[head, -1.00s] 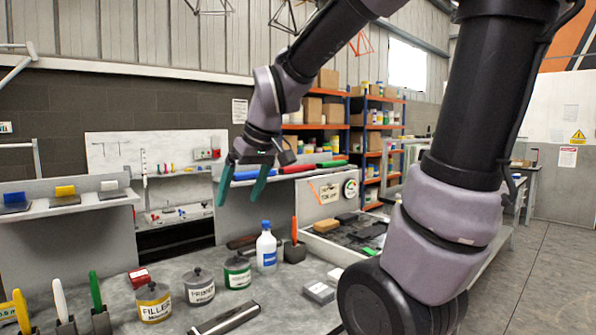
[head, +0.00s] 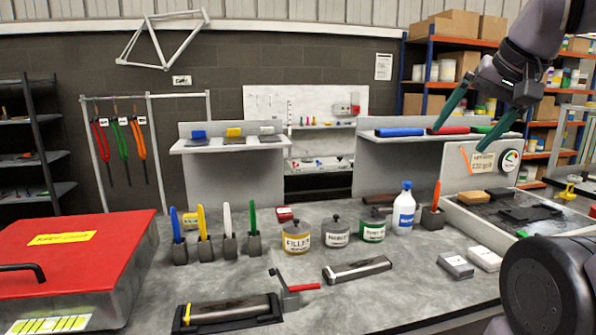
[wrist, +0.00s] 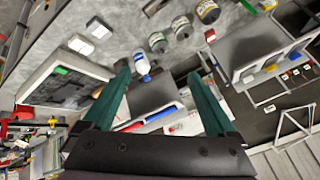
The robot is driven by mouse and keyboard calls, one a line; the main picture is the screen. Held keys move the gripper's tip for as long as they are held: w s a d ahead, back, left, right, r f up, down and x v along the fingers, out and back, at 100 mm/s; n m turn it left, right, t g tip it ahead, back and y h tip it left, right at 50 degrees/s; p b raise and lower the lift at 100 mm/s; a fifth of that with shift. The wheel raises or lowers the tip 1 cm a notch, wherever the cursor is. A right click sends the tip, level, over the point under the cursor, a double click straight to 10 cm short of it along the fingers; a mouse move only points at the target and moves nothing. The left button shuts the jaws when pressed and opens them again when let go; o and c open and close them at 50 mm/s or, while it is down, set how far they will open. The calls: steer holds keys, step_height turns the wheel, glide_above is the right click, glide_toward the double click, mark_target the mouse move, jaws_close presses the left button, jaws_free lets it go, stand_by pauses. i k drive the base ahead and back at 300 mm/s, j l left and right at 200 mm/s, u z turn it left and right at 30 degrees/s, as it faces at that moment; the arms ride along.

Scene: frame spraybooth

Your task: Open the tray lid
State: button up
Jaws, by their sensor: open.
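The tray with a red lid (head: 95,238) sits at the left end of the grey bench in the head view. The lid is down, with a yellow label (head: 62,238) on top and a black handle (head: 22,268) at its left front. Its left side is cut off by the picture edge. My gripper (head: 472,125) is at the upper right, open and empty, its green fingers apart above the bench's back right. It is far from the lid. The open fingers (wrist: 158,85) also show in the wrist view, where I cannot make out the red lid.
Labelled tins (head: 337,232), a white bottle (head: 404,210) and several upright coloured-handled tools (head: 203,235) stand mid-bench. A black-based block (head: 228,312) and a small red-handled clamp (head: 292,290) lie at the front. A shallow tray (head: 460,215) stands at right.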

mark_target(88, 253)
steer(key=u, duration=2)
steer(key=i+j+u, duration=0.15)
steer(key=j, duration=0.3)
steer(key=i+j+u, duration=0.15)
steer(key=i+j, duration=0.15)
steer(key=j, duration=0.15)
